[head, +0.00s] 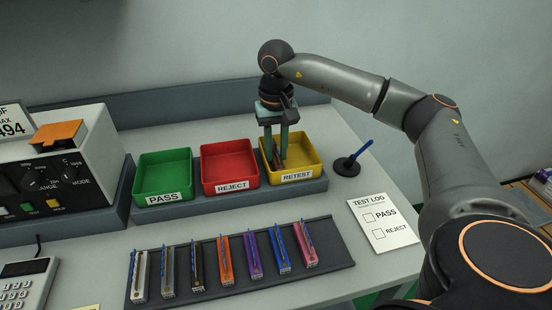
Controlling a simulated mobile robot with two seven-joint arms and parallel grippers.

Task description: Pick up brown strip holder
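A brown strip holder (278,161) shows in part inside the yellow RETEST bin (312,162), low between the fingers of my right gripper. My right gripper (277,152) points straight down into this bin from above, with its two teal fingers apart. The fingers hide much of the brown holder, and I cannot tell whether they touch it. My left gripper is not in view.
A red REJECT bin (230,183) and a green PASS bin (163,195) stand to the left. Several coloured strip holders lie in a row on a dark mat (334,260) in front. A pen stand (347,167) and test log sheet (384,222) are on the right.

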